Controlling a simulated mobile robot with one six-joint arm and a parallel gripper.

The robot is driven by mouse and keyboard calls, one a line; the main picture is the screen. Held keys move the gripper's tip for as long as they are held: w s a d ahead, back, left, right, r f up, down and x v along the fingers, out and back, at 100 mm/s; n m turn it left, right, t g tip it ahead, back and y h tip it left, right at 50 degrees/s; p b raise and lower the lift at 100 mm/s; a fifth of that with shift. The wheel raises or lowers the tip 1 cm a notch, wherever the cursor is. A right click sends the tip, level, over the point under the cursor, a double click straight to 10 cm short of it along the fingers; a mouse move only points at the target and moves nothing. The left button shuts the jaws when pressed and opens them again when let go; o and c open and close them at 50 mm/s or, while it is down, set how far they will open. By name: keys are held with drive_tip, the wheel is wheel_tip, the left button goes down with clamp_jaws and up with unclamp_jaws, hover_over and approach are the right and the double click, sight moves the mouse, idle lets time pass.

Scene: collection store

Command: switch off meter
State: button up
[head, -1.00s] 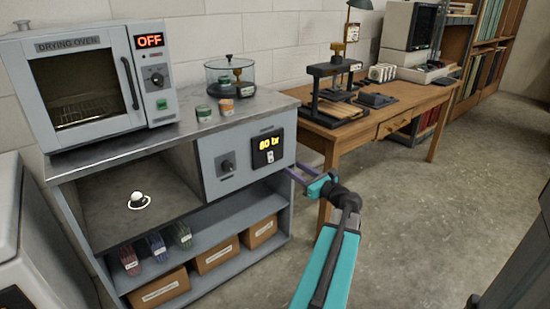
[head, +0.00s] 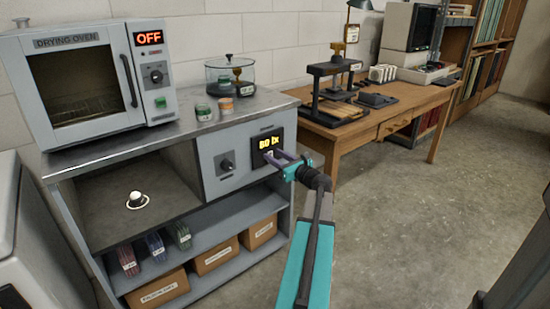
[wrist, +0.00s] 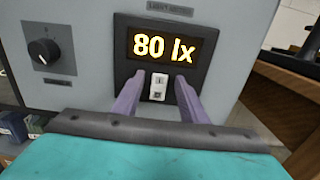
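The light meter is a black panel (wrist: 124,50) on the grey cabinet front. Its lit yellow display (wrist: 162,48) reads "80 lx". It also shows in the head view (head: 262,136). A small white rocker switch (wrist: 158,87) sits below the display. My gripper (wrist: 160,80) is open and empty, with its two purple fingers apart on either side of the switch in the wrist view. Whether they touch the panel cannot be told. In the head view my gripper (head: 274,157) is in front of the meter's lower part and covers some of it.
A dark knob (wrist: 43,51) is left of the meter. Above, the cabinet top (head: 187,127) holds a drying oven (head: 75,90) reading "OFF", small jars and a glass-covered instrument (head: 230,75). A wooden desk (head: 375,130) stands to the right. The floor in front is clear.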

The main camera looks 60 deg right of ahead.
drive_tip(key=shift+w, duration=0.15)
clamp_jaws()
